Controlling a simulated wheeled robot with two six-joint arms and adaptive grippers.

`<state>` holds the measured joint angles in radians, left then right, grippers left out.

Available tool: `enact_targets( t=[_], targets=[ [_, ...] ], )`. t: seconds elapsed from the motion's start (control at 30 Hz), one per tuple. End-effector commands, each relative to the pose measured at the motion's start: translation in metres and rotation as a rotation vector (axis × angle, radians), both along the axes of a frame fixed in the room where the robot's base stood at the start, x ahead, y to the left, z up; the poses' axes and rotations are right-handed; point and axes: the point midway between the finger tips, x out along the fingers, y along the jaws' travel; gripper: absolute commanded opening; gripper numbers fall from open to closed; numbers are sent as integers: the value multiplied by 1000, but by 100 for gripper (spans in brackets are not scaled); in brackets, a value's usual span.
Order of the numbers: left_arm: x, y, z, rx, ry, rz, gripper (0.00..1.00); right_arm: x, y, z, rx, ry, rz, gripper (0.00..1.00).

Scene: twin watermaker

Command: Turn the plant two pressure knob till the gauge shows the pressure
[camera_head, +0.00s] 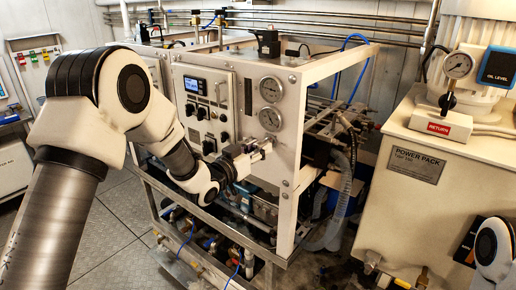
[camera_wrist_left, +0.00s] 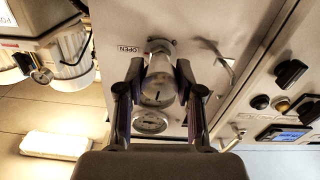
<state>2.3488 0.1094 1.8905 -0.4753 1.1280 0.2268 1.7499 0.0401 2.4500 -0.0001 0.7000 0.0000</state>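The plant's pale front panel (camera_head: 215,82) faces left in the head view, with a pressure gauge (camera_head: 271,89) above a second gauge (camera_head: 270,119). My left gripper (camera_head: 262,147) is at the panel just below the lower gauge. In the left wrist view, a silvery round knob (camera_wrist_left: 160,86) with a dark mark stands out from the panel between the two fingers of my left gripper (camera_wrist_left: 160,72). The fingers are apart, one on each side; I cannot tell if they touch it. A gauge (camera_wrist_left: 151,121) shows behind it, its needle too small to read. My right gripper is out of view.
A lit display (camera_head: 196,86) and several dark switches sit left on the panel. A power pack tank (camera_head: 400,200) with its own gauge (camera_head: 457,65) stands at the right. Hoses (camera_head: 345,190) hang beside the frame. Floor (camera_head: 115,225) at the left is clear.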

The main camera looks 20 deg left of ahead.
Motion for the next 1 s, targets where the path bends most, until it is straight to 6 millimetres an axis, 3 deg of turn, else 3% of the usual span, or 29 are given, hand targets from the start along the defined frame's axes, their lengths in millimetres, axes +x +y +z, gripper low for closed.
enact_targets(
  t=[0.07,0.47,1.0],
  targets=[
    [0,0,0,0,0,1,0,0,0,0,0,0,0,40],
    [0,1,-1,42,-18,1,0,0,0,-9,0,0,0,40],
    [0,1,-3,359,-135,2,0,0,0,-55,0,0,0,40]
  ],
)
